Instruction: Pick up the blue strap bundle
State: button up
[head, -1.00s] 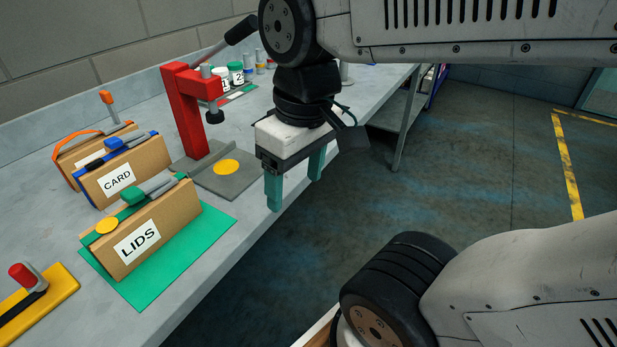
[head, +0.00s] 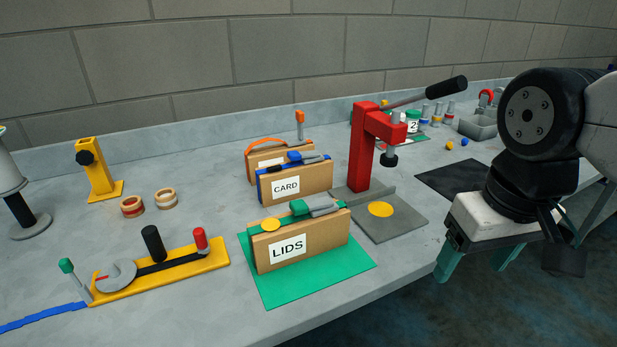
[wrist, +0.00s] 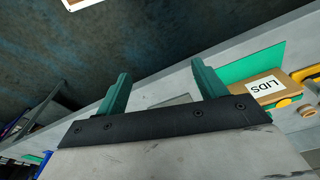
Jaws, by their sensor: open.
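The blue strap bundle (head: 306,186) is a brown cardboard pack labelled CARD, with a blue strap and a blue and grey buckle on top. It stands upright in the head view, between the LIDS bundle (head: 325,240) in front and an orange-strapped bundle (head: 262,158) behind. My gripper (head: 475,262) is open and empty at the bench's front edge, well to the right of the blue strap bundle and apart from it. The wrist view shows both teal fingers (wrist: 160,70) spread over the floor and bench edge. I cannot make out the blue strap bundle there.
A red press (head: 364,150) stands on a grey plate between the bundles and my arm. The LIDS bundle sits on a green mat (head: 267,289). A yellow strap tool (head: 190,268) and a loose blue strap (head: 45,316) lie front left.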

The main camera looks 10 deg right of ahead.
aim_at(285, 181)
jog(key=z, duration=2.7)
jog(key=k, duration=1.6)
jog(key=u, duration=2.05)
jog(key=i, duration=0.5)
